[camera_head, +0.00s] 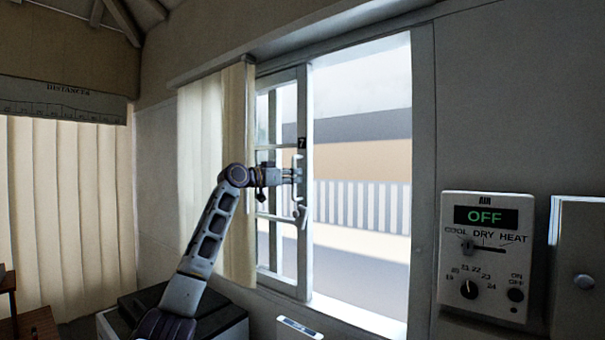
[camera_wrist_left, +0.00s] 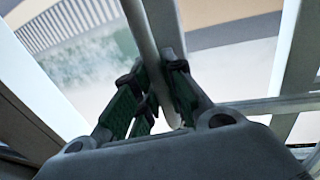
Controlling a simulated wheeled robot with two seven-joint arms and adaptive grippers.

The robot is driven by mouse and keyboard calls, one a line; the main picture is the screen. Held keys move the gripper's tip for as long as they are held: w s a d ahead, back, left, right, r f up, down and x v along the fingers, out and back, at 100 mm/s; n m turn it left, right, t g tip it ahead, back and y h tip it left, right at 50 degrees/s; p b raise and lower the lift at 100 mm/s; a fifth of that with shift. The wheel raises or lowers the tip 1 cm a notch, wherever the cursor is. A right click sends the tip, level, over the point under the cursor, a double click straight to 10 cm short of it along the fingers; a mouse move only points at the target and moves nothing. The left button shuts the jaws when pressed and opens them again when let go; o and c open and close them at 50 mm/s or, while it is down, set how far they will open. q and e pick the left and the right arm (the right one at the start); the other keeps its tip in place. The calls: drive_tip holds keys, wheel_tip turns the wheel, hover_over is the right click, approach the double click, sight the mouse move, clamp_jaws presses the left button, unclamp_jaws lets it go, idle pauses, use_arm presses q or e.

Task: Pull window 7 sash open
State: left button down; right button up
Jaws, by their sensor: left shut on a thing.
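The window 7 sash (camera_head: 304,105) is a white framed pane with a black "7" tag (camera_head: 302,143), standing at the left part of the window opening. A pale vertical handle (camera_head: 299,206) is on its right stile. My left gripper (camera_head: 297,175) is at this handle, shut on it. In the left wrist view, the green-padded fingers of my left gripper (camera_wrist_left: 156,88) close around the pale handle bar (camera_wrist_left: 143,30). The lower end of the bar is partly hidden by the fingers. My right gripper is not in view.
To the right of the sash the window opening is clear, with a fence outside. A cream curtain (camera_head: 239,150) hangs at the sash's left. An air control panel (camera_head: 486,258) and a grey box (camera_head: 580,240) are on the right wall. A dark-topped cabinet (camera_head: 225,318) stands below.

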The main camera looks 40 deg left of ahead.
use_arm(q)
drive_tip(key=shift+a, duration=1.15)
drive_tip(key=c, duration=1.5)
unclamp_jaws()
drive_tip(key=shift+o, duration=0.2)
drive_tip(key=shift+d, duration=0.1)
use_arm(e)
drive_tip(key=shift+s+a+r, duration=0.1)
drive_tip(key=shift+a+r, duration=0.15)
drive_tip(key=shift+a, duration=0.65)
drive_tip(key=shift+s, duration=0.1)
use_arm(q)
drive_tip(key=shift+s, duration=0.2)
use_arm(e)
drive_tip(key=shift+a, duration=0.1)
use_arm(q)
drive_tip(key=shift+s, duration=0.15)
drive_tip(key=s+a, duration=0.1)
drive_tip(key=s, duration=1)
drive_tip(key=shift+s+a, duration=0.15)
drive_tip(key=shift+a, duration=0.2)
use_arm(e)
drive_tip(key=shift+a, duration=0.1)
